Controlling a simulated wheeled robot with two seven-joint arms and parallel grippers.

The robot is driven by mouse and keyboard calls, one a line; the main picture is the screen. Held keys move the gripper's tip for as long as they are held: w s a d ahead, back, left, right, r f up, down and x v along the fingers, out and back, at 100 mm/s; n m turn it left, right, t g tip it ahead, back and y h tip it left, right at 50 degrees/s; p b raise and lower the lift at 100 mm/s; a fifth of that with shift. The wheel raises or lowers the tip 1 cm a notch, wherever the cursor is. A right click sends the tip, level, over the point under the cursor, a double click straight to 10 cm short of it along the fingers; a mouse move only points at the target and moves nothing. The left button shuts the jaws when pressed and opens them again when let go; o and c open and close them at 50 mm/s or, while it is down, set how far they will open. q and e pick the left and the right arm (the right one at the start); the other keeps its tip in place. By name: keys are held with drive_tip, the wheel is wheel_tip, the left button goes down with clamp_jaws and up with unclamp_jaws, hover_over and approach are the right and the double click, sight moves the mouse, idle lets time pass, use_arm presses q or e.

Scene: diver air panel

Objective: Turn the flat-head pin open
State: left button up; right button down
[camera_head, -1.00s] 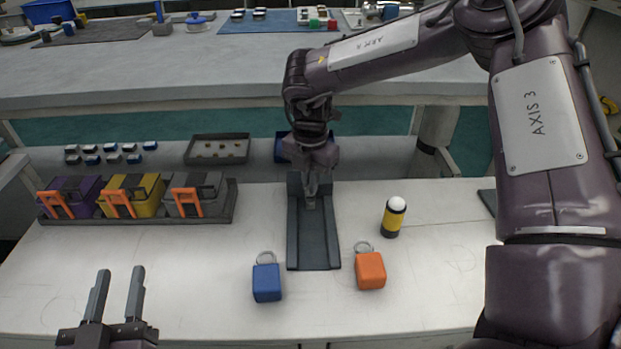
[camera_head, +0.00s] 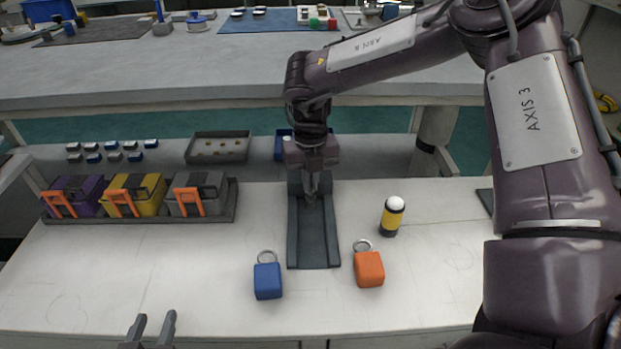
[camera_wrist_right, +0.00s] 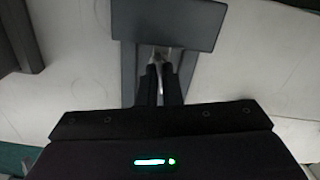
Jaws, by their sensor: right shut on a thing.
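A dark grey panel (camera_head: 313,238) stands on the white table, with a channel running toward me and an upright block at its far end. My right gripper (camera_head: 312,194) points down at the far end of this panel. In the right wrist view its fingers (camera_wrist_right: 160,72) are shut close together on a small metallic piece (camera_wrist_right: 163,54) at the panel (camera_wrist_right: 128,60). The piece is mostly hidden, so I cannot tell its head shape or how it is turned. My left gripper (camera_head: 150,330) is at the bottom left edge, its two fingers apart and empty.
A blue block with ring (camera_head: 268,281) and an orange block with ring (camera_head: 369,268) lie in front. A yellow-black cylinder with white top (camera_head: 392,216) stands right. Purple, yellow and grey boxes with orange handles sit in a tray (camera_head: 228,214) at left. The front left table is clear.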

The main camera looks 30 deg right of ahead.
use_arm(q)
drive_tip(key=shift+s+f, duration=0.2)
drive_tip(key=shift+f, duration=0.2)
use_arm(e)
drive_tip(key=shift+s+f+n, duration=0.2)
drive_tip(key=shift+f+n, duration=0.1)
drive_tip(key=shift+n, duration=0.1)
use_arm(q)
drive_tip(key=shift+g, duration=0.3)
